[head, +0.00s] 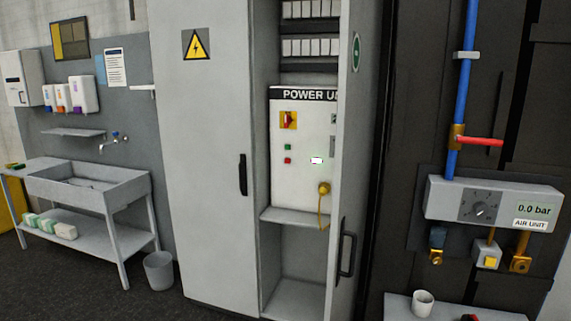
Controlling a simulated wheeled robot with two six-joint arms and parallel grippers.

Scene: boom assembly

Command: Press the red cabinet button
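The grey cabinet (205,150) stands in the middle of the head view. Its right door (345,180) is open and seen nearly edge-on, hiding the right part of the power unit panel. The white power unit panel (305,190) is inside. A small red button (287,160) sits on its left side, just below a green button (288,147). A red rotary switch on a yellow plate (288,120) is above them. A small lit indicator (316,160) is to the right. Neither of my grippers is in view.
A yellow plug with a cable (324,188) hangs at the panel's lower right. The left cabinet door is shut. A sink bench (88,185) and a bin (159,270) stand left. An air unit (492,203) and a shelf with a white cup (422,303) are right.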

